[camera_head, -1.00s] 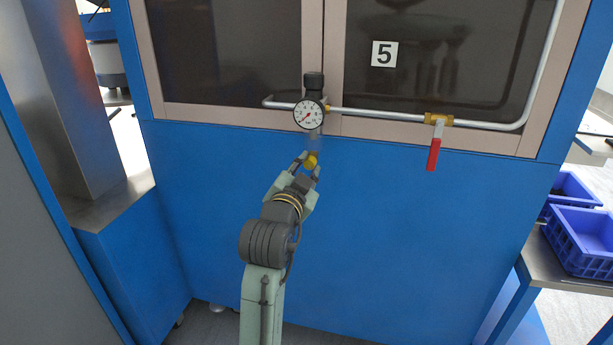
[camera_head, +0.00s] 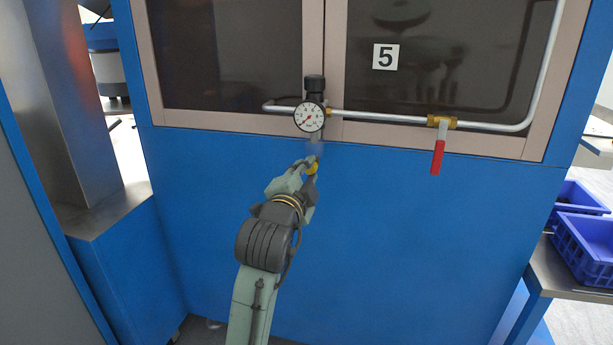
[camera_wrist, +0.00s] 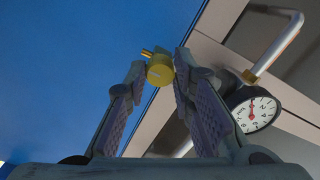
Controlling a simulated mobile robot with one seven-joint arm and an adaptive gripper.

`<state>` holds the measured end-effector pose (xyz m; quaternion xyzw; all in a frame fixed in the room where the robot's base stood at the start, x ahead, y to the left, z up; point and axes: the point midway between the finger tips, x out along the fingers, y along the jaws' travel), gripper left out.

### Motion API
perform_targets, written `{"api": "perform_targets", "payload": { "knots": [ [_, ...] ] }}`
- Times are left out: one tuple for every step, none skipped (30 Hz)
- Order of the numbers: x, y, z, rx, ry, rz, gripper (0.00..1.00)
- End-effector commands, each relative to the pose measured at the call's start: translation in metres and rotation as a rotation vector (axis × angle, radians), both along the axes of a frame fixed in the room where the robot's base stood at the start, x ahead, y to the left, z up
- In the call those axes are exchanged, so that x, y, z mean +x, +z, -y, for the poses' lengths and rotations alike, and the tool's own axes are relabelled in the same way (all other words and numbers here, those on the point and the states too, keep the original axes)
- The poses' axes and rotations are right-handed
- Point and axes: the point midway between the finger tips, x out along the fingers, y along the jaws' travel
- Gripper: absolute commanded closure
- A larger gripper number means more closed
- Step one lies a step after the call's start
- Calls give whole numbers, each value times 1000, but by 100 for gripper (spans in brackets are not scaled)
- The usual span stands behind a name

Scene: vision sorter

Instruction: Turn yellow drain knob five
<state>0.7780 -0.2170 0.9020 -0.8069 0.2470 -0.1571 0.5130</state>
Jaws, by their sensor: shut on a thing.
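The yellow drain knob (camera_head: 313,168) is at the lower end of the clear bowl (camera_head: 315,147) under the pressure gauge (camera_head: 309,117). In the wrist view the yellow knob (camera_wrist: 160,70) sits between my two fingertips, with a small yellow stub beside it. My gripper (camera_head: 308,165) reaches up to it from below and is shut on it; it also shows in the wrist view (camera_wrist: 159,76). The fingers partly cover the knob in the head view. The white sign with a black 5 (camera_head: 385,57) is on the dark window up and right of the gauge.
A metal pipe (camera_head: 380,117) runs right from the gauge to a brass valve with a red lever (camera_head: 437,157) hanging down. The blue cabinet front (camera_head: 420,240) is bare below. Blue crates (camera_head: 585,240) stand on a bench at the right.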

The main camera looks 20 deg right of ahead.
Motion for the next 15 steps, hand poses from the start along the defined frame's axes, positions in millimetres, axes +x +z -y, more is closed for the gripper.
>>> {"api": "perform_targets", "payload": {
  "knots": [
    [0, 0, 0, 4, 0, 1, 100],
    [0, 0, 0, 5, 0, 2, 100],
    [0, 0, 0, 5, 0, 3, 100],
    [0, 0, 0, 5, 0, 3, 100],
    [0, 0, 0, 6, 0, 3, 100],
    [0, 0, 0, 5, 0, 3, 100],
    [0, 0, 0, 5, 0, 3, 100],
    [0, 0, 0, 5, 0, 3, 100],
    [0, 0, 0, 5, 0, 3, 100],
    [0, 0, 0, 5, 0, 3, 100],
    [0, 0, 0, 5, 0, 3, 100],
    [0, 0, 0, 5, 0, 3, 76],
    [0, 0, 0, 5, 0, 3, 74],
    [0, 0, 0, 5, 0, 3, 72],
    [0, 0, 0, 5, 0, 3, 69]
  ]
}}
